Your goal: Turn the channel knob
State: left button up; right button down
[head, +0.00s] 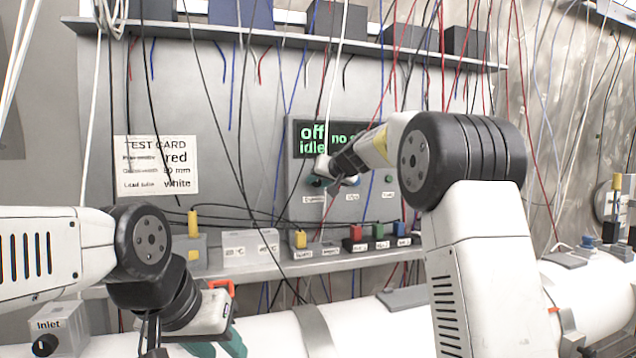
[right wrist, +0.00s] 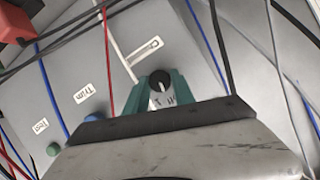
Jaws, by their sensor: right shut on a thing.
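A grey panel (head: 294,145) stands at the back with a dark display (head: 318,138) reading "off", "idle" and a partly hidden "no s". A black round knob (right wrist: 160,79) with a white pointer mark sits between the teal fingers of my right gripper (right wrist: 158,92), which is shut on it. In the head view my right gripper (head: 322,179) reaches the panel's lower left and hides the knob. My left gripper (head: 220,346) is low at the left, cut by the frame's bottom edge, away from the panel.
A blue knob (right wrist: 94,118) by a "Trim" label and a green button (right wrist: 54,149) by "Test" are close beside my right gripper. Loose cables hang across the panel. A shelf (head: 290,268) below carries small coloured blocks. A white pipe (head: 270,330) runs along the front.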

jog(key=shift+d+m+y, duration=0.25)
jog(key=shift+m+y, duration=0.25)
jog(key=shift+m, duration=0.3)
jog(key=shift+f+m+y, duration=0.1)
jog(key=shift+m+y, duration=0.7)
jog(key=shift+m, duration=0.4)
jog(key=shift+a, duration=0.1)
jog(key=c, duration=1.1)
grip_release()
jog(key=shift+o, duration=0.2)
jog(key=v, duration=0.7)
jog(key=shift+s+d, duration=0.25)
jog(key=shift+d, duration=0.05)
